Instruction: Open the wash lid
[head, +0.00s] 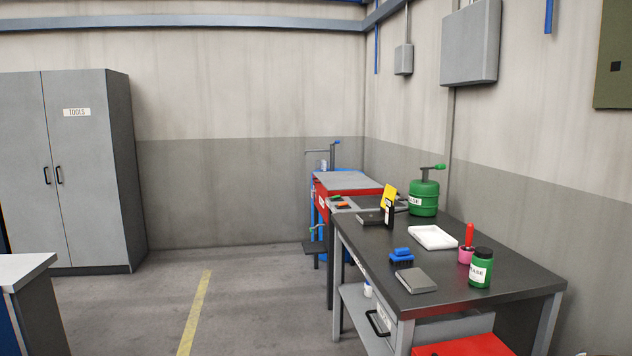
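The wash station stands at the far end of the workbench, against the back wall near the corner. It has a red tub and a blue frame. Its grey lid (346,180) looks flat and shut over the red tub (322,202). Neither of my grippers shows in the head view.
A dark workbench (470,291) on the right holds a green pump can (423,197), a white tray (433,238), a green jar (481,268) and smaller items. A grey tool cabinet (90,170) stands left. Floor (255,300) between is clear, with a yellow line.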

